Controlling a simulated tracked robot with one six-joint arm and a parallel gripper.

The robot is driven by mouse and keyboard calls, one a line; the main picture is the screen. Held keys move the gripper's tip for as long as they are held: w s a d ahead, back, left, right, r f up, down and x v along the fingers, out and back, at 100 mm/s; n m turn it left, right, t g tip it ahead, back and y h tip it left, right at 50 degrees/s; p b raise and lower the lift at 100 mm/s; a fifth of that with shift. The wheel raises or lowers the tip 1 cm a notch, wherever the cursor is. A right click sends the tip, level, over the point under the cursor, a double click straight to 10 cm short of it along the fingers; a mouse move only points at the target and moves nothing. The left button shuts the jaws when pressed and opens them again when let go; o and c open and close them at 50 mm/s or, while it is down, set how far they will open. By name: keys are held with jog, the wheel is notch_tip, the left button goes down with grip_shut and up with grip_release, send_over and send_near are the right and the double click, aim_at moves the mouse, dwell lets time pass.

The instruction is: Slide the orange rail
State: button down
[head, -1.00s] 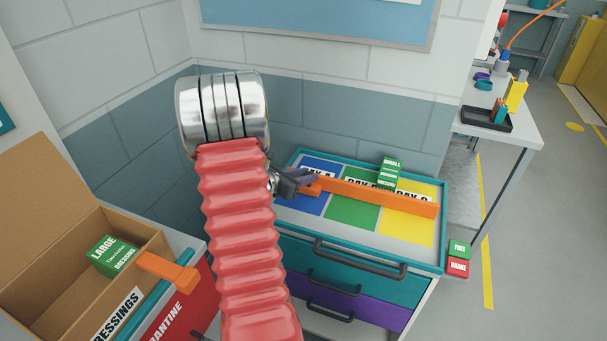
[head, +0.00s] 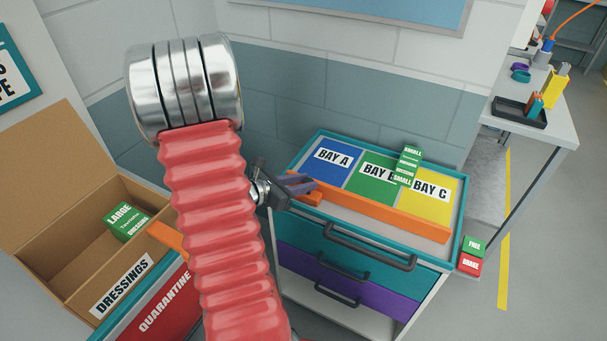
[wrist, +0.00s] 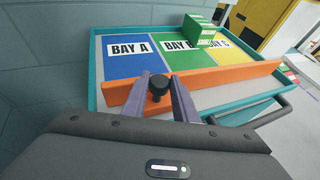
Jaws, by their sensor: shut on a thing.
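The orange rail (head: 385,213) lies across the tray top of the teal cabinet (head: 462,240), along the front of the blue, green and yellow bays. It also shows in the wrist view (wrist: 225,79). My gripper (head: 303,185) is at the rail's left end. In the wrist view its purple fingers (wrist: 163,85) stand either side of the rail's dark round knob (wrist: 159,79) and are shut on it.
A wall is behind the cabinet. Drawer handles (head: 370,247) stick out in front. A side table (head: 550,135) stands at right.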

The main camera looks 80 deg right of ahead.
jog(key=shift+w+a, duration=0.3)
jog(key=shift+a, duration=0.55)
jog(key=c, duration=1.7)
grip_release()
jog(key=shift+w+a+r, duration=0.2)
jog(key=shift+w+a, duration=0.15)
jog(key=v, duration=1.2)
jog(key=shift+w+a+r, duration=0.1)
jog(key=shift+a, duration=0.25)
